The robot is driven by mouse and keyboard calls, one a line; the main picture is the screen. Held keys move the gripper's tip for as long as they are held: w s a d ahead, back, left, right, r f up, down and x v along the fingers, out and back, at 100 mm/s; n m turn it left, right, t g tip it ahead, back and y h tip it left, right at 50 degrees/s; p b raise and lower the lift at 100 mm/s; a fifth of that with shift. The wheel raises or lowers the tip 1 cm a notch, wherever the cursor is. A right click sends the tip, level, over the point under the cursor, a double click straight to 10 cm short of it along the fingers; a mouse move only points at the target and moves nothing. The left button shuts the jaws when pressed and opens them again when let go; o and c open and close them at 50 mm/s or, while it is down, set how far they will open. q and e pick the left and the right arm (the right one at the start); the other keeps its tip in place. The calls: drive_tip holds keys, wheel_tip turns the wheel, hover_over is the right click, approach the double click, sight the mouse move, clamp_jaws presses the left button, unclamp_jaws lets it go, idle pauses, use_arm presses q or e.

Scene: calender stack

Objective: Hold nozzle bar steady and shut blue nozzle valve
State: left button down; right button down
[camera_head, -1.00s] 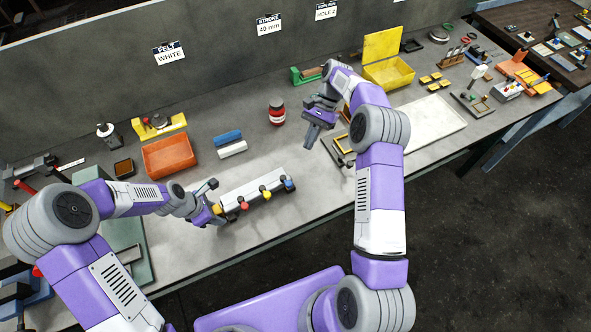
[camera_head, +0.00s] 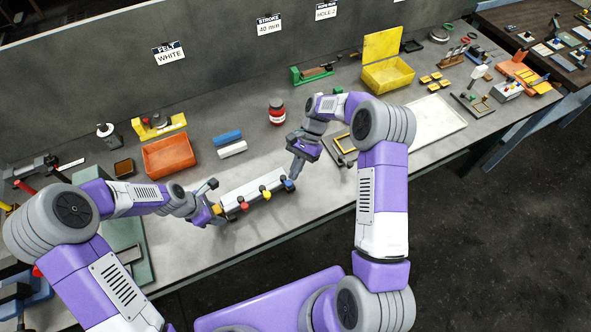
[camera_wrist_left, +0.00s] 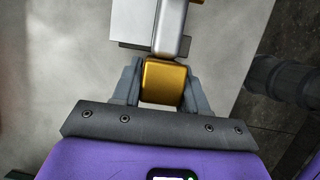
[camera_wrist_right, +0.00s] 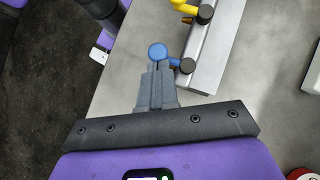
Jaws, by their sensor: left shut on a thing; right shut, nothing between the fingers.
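The nozzle bar (camera_head: 252,190) is a pale block with coloured valves along its front side, lying on the grey bench. My left gripper (camera_head: 216,210) is shut on the orange-yellow grip at the bar's left end; this grip (camera_wrist_left: 164,82) fills the jaws in the left wrist view. The blue valve (camera_head: 289,184) is at the bar's right end. In the right wrist view its round blue knob (camera_wrist_right: 158,52) lies right at the fingertips of my right gripper (camera_wrist_right: 157,68), which is shut and empty. I cannot tell if they touch. A yellow valve (camera_wrist_right: 186,8) sits farther along the bar.
A red-and-white jar (camera_head: 277,113) stands farther back. An orange bin (camera_head: 168,156) is at left, a pale tray (camera_head: 432,122) at right. The bench's front edge is near the bar.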

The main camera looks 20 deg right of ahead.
sight(288, 184)
drive_tip(key=shift+s+a+m+t+y, duration=0.1)
drive_tip(key=shift+s+m+t+y, duration=0.1)
drive_tip(key=shift+m+t, duration=0.3)
drive_tip(key=shift+s+a+m+t+y, duration=0.1)
drive_tip(key=shift+s+m+t+y, duration=0.1)
drive_tip(key=shift+m, duration=0.5)
drive_tip(key=shift+s+a+m+t, duration=0.2)
drive_tip(key=shift+m+t, duration=0.15)
drive_tip(key=shift+m, duration=0.2)
drive_tip(key=shift+s+a+m+t, duration=0.15)
drive_tip(key=shift+m+t, duration=0.2)
drive_tip(key=shift+m, duration=0.2)
use_arm(q)
drive_tip(key=shift+d, duration=0.1)
use_arm(e)
drive_tip(key=m+t, duration=0.1)
drive_tip(key=m, duration=0.1)
drive_tip(key=a+m+t, duration=0.1)
drive_tip(key=m, duration=0.1)
drive_tip(key=s+m+t, duration=0.1)
drive_tip(key=m+t, duration=0.1)
drive_tip(key=shift+a, duration=0.65)
use_arm(q)
drive_tip(key=shift+r, duration=0.1)
use_arm(e)
drive_tip(key=shift+a, duration=0.5)
drive_tip(key=shift+f, duration=0.1)
drive_tip(key=shift+w+d, duration=0.45)
drive_tip(key=shift+w, duration=0.35)
drive_tip(key=shift+d, duration=0.1)
